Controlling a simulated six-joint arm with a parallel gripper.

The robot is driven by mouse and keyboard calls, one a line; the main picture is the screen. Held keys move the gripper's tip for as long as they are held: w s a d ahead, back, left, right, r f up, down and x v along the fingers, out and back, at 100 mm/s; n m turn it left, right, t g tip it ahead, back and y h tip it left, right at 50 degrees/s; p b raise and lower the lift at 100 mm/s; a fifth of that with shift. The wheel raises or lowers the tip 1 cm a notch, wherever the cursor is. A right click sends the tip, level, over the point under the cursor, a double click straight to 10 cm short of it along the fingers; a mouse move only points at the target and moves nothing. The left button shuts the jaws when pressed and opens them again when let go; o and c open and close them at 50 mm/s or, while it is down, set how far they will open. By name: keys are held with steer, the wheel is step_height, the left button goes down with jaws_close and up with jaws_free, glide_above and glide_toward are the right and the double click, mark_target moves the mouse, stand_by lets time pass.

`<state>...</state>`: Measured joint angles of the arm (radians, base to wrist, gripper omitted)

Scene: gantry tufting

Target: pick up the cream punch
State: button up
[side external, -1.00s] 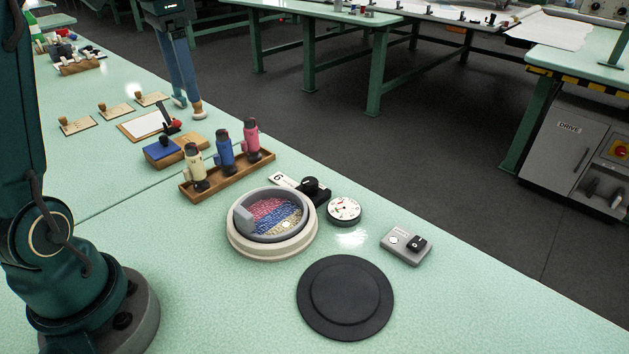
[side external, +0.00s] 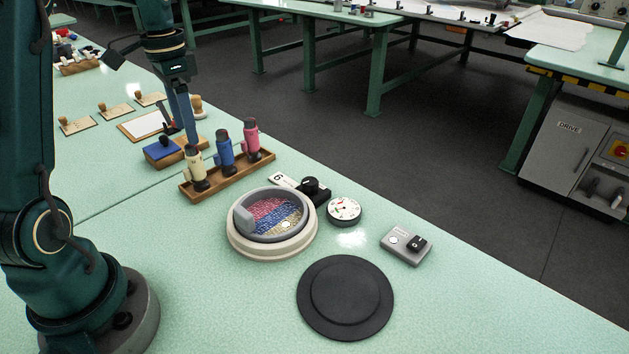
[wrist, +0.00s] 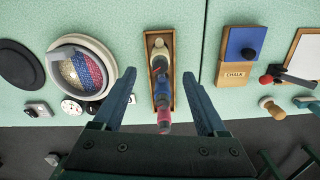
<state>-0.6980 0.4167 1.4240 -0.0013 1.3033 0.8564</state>
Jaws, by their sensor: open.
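The cream punch (side external: 194,168) stands upright at the left end of a wooden rack (side external: 229,180) in the side view. In the wrist view, the cream punch (wrist: 160,52) is at the top end of the rack (wrist: 150,78). A blue punch (side external: 225,150) and a pink punch (side external: 251,137) stand beside it in the same rack. My gripper (side external: 188,138) is open and empty, behind and above the cream punch in the side view. In the wrist view, the fingers of my gripper (wrist: 160,76) spread on both sides of the rack, apart from it.
A blue pad on a wooden chalk box (side external: 163,152) sits close to the rack's left. A round hoop with coloured tufting (side external: 272,240), a dial (side external: 344,209) and a black disc (side external: 345,297) lie to the right.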

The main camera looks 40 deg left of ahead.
mark_target(197, 168)
step_height(197, 168, down, 10)
steer(key=shift+f, duration=0.25)
stand_by(0.3)
jaws_close()
